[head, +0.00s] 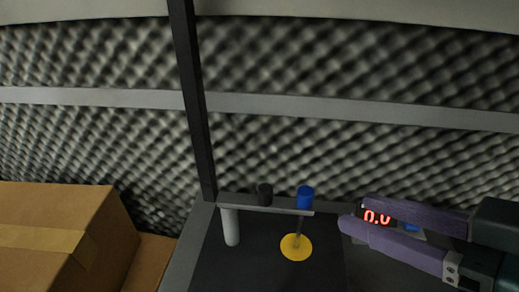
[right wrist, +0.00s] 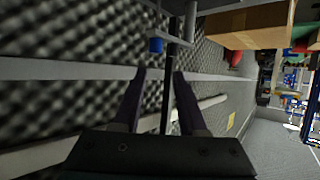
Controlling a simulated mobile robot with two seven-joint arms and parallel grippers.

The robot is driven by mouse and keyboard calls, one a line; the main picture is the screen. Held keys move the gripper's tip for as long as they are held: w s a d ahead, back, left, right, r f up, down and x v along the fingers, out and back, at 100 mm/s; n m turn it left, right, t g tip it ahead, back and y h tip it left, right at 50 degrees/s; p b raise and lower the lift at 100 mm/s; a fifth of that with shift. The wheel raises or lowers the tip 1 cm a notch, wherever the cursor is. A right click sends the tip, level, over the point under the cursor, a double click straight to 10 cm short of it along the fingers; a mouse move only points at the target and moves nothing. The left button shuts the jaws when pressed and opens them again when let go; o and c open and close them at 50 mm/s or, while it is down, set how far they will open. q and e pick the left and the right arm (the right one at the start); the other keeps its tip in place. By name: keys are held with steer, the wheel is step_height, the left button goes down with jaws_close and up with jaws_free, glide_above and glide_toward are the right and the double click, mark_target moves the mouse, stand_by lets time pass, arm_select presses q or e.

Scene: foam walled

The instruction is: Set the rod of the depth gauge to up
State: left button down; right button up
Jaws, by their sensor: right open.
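The depth gauge stands on a dark plate, with a grey crossbar (head: 235,203) on a pale post (head: 231,228). Its rod (head: 300,228) passes down from a blue knob (head: 305,196) at the bar's right end to a yellow disc (head: 296,247). A black knob (head: 265,194) sits mid-bar. My right gripper (head: 354,212) is open and empty, its purple fingers pointing left, to the right of the blue knob and apart from it. In the right wrist view, the blue knob (right wrist: 156,45) lies beyond the open fingertips (right wrist: 159,72). My left gripper is not in view.
A display (head: 377,216) reading 0.0 in red sits behind my right fingers, partly hidden. A cardboard box (head: 60,225) stands at the left. A dark upright bar (head: 190,95) rises behind the plate, before a foam wall (head: 330,65) with grey rails.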

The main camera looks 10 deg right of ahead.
mark_target(310, 193)
steer(key=x, duration=0.7)
steer(key=d+x, duration=0.1)
steer(key=x, duration=0.3)
steer(key=shift+w+a+f+b, duration=0.1)
steer(key=shift+w+f+b, duration=0.15)
steer(key=shift+b, duration=0.1)
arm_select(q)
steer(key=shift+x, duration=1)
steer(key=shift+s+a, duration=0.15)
arm_select(e)
steer(key=shift+c, duration=0.2)
jaws_close()
